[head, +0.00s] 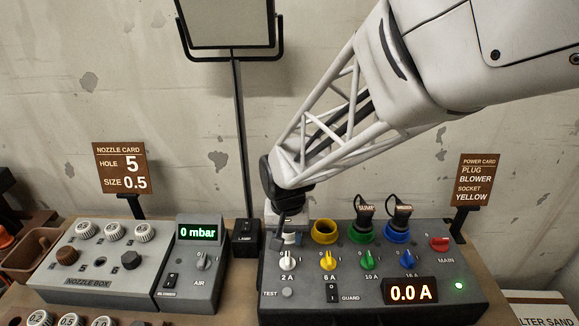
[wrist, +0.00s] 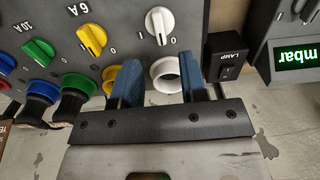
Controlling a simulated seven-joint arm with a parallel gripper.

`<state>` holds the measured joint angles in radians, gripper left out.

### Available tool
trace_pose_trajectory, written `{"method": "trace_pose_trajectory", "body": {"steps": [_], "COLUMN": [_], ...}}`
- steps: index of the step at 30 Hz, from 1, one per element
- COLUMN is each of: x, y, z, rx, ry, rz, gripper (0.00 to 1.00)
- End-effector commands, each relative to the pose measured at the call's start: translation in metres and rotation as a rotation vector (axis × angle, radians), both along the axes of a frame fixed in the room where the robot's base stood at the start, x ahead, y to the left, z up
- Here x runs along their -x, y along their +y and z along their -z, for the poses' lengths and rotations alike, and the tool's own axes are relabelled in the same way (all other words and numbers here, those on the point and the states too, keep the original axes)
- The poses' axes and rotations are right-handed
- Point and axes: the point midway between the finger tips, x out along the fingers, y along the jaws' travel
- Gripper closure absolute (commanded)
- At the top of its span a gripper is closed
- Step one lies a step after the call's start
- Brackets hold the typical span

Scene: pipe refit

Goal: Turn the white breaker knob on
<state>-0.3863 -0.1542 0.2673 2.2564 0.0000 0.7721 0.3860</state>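The white breaker knob (head: 287,260) is at the left end of a row of coloured knobs on the dark power box (head: 400,262), above the 2 A label. Its pointer looks roughly upright in the head view; I cannot tell its setting for sure. In the wrist view the white knob (wrist: 160,22) stands beyond the fingertips, clear of them. My gripper (wrist: 159,72) is open and empty, its two blue fingers apart at either side of the white socket ring (wrist: 166,78). In the head view my gripper (head: 287,232) hangs over that socket, partly hiding it.
The yellow knob (wrist: 92,40) is beside the white one. Dark plugs stand in the green (head: 362,234) and blue sockets (head: 397,236); the yellow socket (head: 325,231) is empty. A lamp switch (wrist: 228,57) is close to the right finger. The display (head: 410,292) reads 0.0 A.

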Motion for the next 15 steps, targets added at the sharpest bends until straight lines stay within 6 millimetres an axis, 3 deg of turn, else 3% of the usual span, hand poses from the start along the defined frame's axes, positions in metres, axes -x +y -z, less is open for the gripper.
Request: {"method": "trace_pose_trajectory", "body": {"steps": [8,15], "x": [0.000,0.000], "y": [0.000,0.000], "z": [0.020,0.049], "rx": [0.001,0.001], "ry": [0.002,0.002], "rz": [0.000,0.000], "gripper": [0.61,0.61]}}
